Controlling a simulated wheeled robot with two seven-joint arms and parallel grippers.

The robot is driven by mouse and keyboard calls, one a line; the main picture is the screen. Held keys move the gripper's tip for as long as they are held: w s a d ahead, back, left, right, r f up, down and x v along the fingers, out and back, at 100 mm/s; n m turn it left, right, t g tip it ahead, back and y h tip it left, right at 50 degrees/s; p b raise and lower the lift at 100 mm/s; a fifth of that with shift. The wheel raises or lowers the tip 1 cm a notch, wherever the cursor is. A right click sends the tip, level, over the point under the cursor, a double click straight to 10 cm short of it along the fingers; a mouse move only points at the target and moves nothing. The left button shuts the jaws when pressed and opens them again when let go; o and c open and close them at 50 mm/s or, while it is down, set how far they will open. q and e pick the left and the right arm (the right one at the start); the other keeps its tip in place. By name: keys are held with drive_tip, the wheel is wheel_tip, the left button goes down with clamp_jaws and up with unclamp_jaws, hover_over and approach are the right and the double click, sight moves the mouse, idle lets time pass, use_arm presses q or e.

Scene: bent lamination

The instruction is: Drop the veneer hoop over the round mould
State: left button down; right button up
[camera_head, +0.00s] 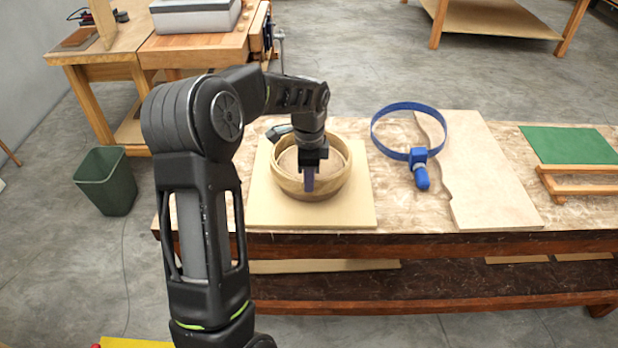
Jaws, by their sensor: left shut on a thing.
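The round mould (292,160) stands on a pale square board on the workbench. The veneer hoop (335,185) appears as a brown wooden ring around the mould, with a lighter inner rim and brown top showing inside it. Whether the hoop rests on the board or sits slightly above it, I cannot tell. My left gripper (309,183) points down at the near side of the ring and is shut on the hoop's wall. The gripper and wrist hide part of the mould's top and the hoop's near wall. My right gripper is not in view.
The pale board (262,205) lies near the bench's front edge. A blue band clamp (420,160) and a wavy-edged wooden panel (490,195) lie to its right. A green mat (570,145) and a small wooden rack are farther right. A green bin (105,182) stands on the floor at left.

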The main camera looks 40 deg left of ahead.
use_arm(q)
drive_tip(key=shift+f, duration=0.55)
drive_tip(key=c, duration=1.5)
unclamp_jaws()
drive_tip(key=shift+b, duration=0.3)
drive_tip(key=shift+w+r, duration=0.1)
drive_tip(key=shift+r, duration=0.4)
drive_tip(key=r, duration=0.3)
drive_tip(key=r+b, duration=0.1)
drive_tip(key=r, duration=0.3)
drive_tip(key=shift+s+d, duration=0.15)
drive_tip(key=shift+s, duration=0.05)
drive_tip(key=shift+f, duration=0.1)
